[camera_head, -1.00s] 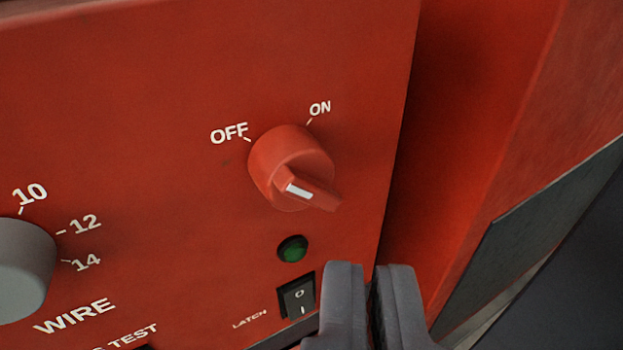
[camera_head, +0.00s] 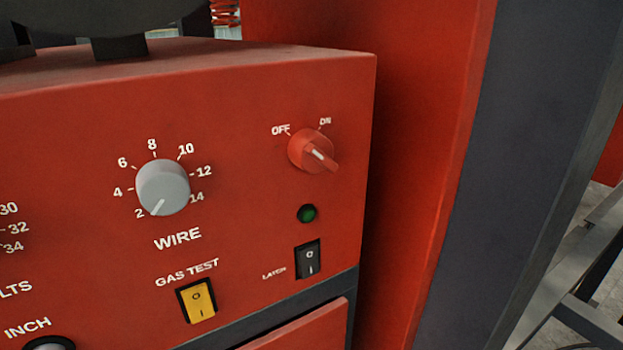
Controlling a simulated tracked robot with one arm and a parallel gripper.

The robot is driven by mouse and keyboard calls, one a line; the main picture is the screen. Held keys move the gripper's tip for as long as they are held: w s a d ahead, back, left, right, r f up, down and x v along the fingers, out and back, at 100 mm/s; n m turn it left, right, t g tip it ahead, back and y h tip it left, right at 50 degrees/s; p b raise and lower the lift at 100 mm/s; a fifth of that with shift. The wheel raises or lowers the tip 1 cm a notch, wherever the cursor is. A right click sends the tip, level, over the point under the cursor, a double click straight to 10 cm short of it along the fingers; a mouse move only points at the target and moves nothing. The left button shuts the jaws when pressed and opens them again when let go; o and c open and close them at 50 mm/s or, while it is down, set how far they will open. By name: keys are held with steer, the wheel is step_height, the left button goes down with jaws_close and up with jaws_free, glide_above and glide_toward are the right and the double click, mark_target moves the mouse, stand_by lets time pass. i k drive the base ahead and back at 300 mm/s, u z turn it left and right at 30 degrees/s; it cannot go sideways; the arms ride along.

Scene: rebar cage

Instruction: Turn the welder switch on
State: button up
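The red welder switch (camera_head: 312,152) is a round knob with a raised grip on the upper right of the red welder front panel (camera_head: 90,130). OFF is printed at its upper left and ON above it, slightly right. The grip bears a short white mark and slants toward the lower right. I cannot tell for sure which label it is set to. A green lamp (camera_head: 307,213) below the switch looks dark. My gripper is not in view, and nothing touches the switch.
Left of the switch are a grey WIRE knob (camera_head: 163,187) and a yellow GAS TEST rocker (camera_head: 197,300). A black LATCH rocker (camera_head: 308,260) sits below the lamp. A red upright panel (camera_head: 420,130) and a dark grey post (camera_head: 500,170) stand to the right.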

mark_target(309, 149)
steer(key=u, duration=0.7)
steer(key=k, duration=1.6)
steer(key=z, duration=0.75)
steer(key=i, duration=1.5)
